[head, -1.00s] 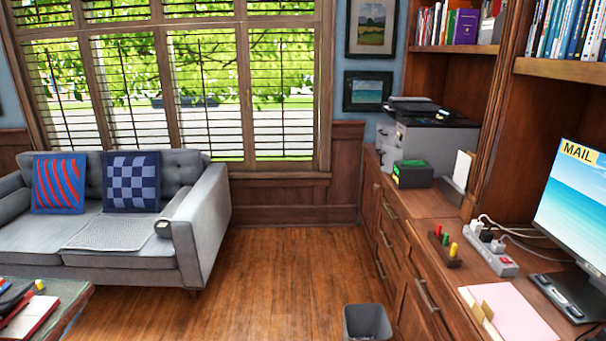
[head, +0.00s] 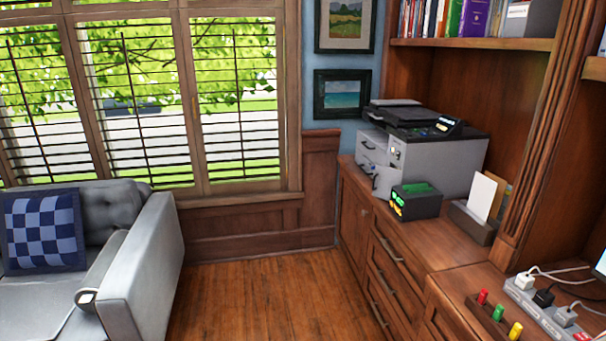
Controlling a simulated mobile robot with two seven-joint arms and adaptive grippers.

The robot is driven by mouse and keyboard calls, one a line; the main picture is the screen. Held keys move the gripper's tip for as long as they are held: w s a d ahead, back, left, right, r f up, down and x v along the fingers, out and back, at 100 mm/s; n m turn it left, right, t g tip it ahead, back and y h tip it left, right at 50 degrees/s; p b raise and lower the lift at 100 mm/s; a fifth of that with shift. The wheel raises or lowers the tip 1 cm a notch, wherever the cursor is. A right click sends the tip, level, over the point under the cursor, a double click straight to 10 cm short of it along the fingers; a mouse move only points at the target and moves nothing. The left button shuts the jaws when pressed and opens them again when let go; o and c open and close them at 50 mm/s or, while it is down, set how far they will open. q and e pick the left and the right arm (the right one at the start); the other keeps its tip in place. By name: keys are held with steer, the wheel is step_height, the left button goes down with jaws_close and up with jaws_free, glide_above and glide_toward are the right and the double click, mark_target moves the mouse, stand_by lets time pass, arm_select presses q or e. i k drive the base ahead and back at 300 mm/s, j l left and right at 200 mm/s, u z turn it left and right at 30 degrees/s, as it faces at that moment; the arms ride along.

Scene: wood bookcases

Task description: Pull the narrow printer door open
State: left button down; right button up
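A grey printer (head: 445,166) with a dark top stands on the far end of the wood counter, in the corner by the window wall. Its front faces left and has light panels with dark handles (head: 370,158). A narrow wood cabinet door (head: 355,216) is in the counter front below the printer, seen at a steep angle, and looks shut. I cannot tell which of these the task calls the narrow printer door. Neither of my grippers is in view.
A black and green box (head: 416,203) and a letter holder (head: 473,222) stand near the printer. Drawers (head: 391,262) line the counter front. A grey sofa (head: 145,262) is at left. The wood floor (head: 262,297) between sofa and counter is clear.

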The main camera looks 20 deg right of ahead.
mark_target(384, 177)
steer(key=i+j+z, duration=0.2)
steer(key=i+z, duration=0.3)
steer(key=i+j+z, duration=0.6)
steer(key=z, duration=0.25)
steer(key=i+j+z, duration=0.15)
steer(key=z, duration=0.2)
steer(key=i+j+z, duration=0.15)
steer(key=z, duration=0.25)
steer(key=j, duration=0.1)
